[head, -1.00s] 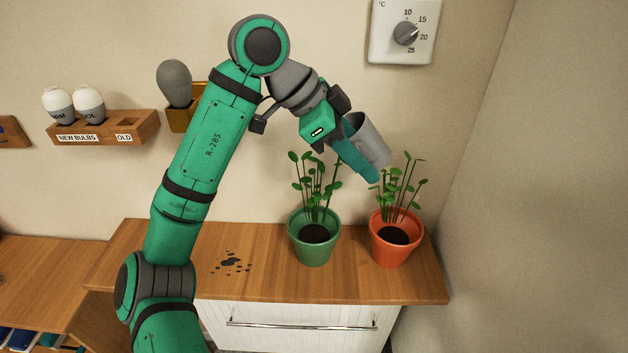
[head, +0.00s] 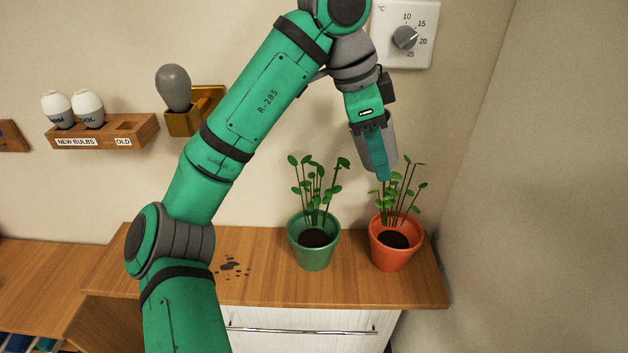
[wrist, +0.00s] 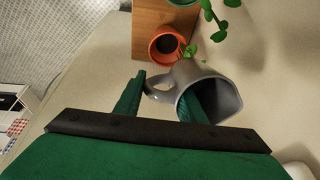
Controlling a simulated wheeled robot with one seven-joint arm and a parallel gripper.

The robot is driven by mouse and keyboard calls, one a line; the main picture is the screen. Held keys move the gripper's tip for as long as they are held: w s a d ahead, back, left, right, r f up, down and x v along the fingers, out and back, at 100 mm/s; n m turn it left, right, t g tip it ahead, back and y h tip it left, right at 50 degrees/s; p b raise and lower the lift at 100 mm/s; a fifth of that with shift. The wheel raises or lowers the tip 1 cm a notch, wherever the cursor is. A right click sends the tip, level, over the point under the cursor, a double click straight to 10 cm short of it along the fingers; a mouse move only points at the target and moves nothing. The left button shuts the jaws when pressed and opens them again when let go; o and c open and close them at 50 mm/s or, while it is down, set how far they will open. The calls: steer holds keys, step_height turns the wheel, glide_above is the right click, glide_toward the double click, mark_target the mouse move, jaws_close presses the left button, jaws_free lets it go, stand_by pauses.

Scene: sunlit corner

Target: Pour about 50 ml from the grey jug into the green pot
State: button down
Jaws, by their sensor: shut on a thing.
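No liquid shows. The green pot (head: 313,257) stands upright on the wooden counter, left of and below the jug, with dark soil and a leafy plant.
The orange pot (head: 394,256) with its plant stands right of the green pot, close to the wall corner. Dark spots (head: 232,267) mark the counter (head: 270,290) to the left. A thermostat (head: 404,35) and bulb rack (head: 102,133) are on the wall.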

steer(key=shift+s+d+f+y+b, duration=0.15)
steer(key=shift+d+y+b, duration=0.15)
steer(key=shift+y, duration=0.25)
steer(key=shift+s+d+f+y+b, duration=0.1)
steer(key=shift+d+f+y+b, duration=0.05)
steer(key=shift+d+y, duration=0.35)
steer(key=shift+w+d+r+y+b, duration=0.1)
steer(key=shift+d+r+y+b, duration=0.25)
steer(key=shift+y+b, duration=0.3)
steer(key=shift+y, duration=0.3)
